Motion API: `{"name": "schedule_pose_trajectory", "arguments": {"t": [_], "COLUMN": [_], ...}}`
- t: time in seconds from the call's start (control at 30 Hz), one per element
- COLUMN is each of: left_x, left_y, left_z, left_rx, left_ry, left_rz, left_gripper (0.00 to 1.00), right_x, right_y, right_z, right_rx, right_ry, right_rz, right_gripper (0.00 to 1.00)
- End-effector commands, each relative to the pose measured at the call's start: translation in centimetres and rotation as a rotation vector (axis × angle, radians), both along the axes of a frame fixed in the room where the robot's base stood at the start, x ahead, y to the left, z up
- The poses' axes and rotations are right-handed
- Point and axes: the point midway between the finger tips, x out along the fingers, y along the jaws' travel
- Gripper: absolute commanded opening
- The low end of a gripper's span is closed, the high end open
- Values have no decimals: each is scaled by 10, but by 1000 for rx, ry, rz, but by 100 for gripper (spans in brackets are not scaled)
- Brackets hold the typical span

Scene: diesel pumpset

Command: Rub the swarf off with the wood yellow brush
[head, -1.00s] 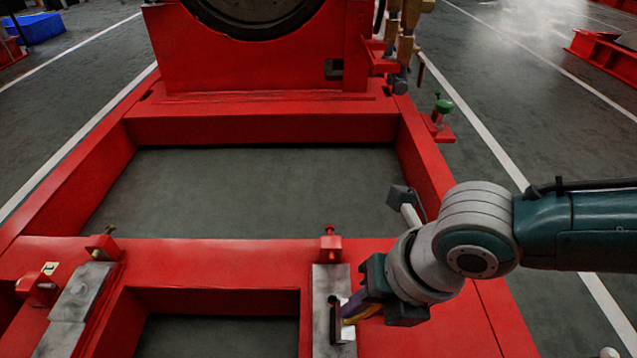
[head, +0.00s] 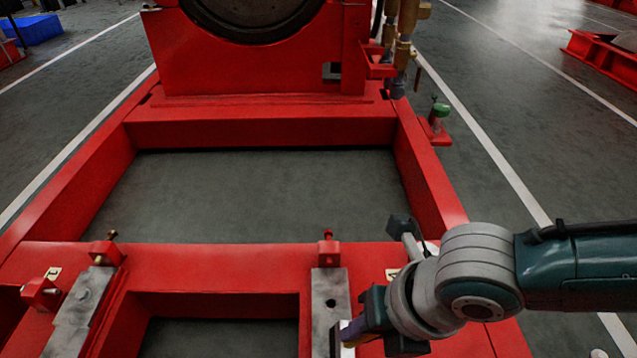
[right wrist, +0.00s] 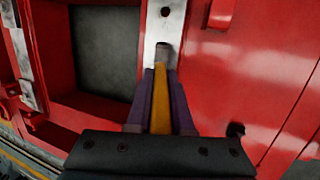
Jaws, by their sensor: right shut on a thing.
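The yellow wooden brush (right wrist: 160,105) is held between the two fingers of my right gripper (right wrist: 161,95), its handle running along the jaws. Its far end, dark and greyish, is over the grey metal plate (right wrist: 165,22). Whether it touches the plate I cannot tell. In the head view my right gripper (head: 352,335) is low in the picture, over the near part of the same plate (head: 330,290), and mostly hides the brush. No swarf can be made out on the visible part of the plate. My left gripper is not in view.
The plate sits on a red steel frame (head: 210,260) with large openings. A small red block with a bolt (head: 329,248) stands at the plate's far end. Another grey plate (head: 82,305) lies at left. A red pedestal (head: 260,70) rises at the back.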

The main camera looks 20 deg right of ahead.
Motion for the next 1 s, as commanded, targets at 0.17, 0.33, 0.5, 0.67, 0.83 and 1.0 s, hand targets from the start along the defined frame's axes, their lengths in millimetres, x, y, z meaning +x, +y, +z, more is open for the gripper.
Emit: {"name": "schedule_pose_trajectory", "arguments": {"t": [0.17,0.33,0.5,0.67,0.83,1.0], "left_x": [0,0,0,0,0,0], "left_y": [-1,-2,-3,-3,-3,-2], "left_z": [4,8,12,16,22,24], "left_rx": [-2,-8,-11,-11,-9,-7], "left_ry": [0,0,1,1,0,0], "left_rz": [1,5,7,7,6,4], "left_gripper": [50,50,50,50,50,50], "right_x": [-5,-11,-16,-22,-27,-32], "right_y": [2,4,5,7,8,10], "right_z": [1,0,1,0,2,1], "right_rx": [1,2,1,0,1,1], "right_ry": [0,0,1,1,0,0], "right_rz": [-1,-1,0,0,0,-1], "right_gripper": [0,0,0,0,0,0]}}
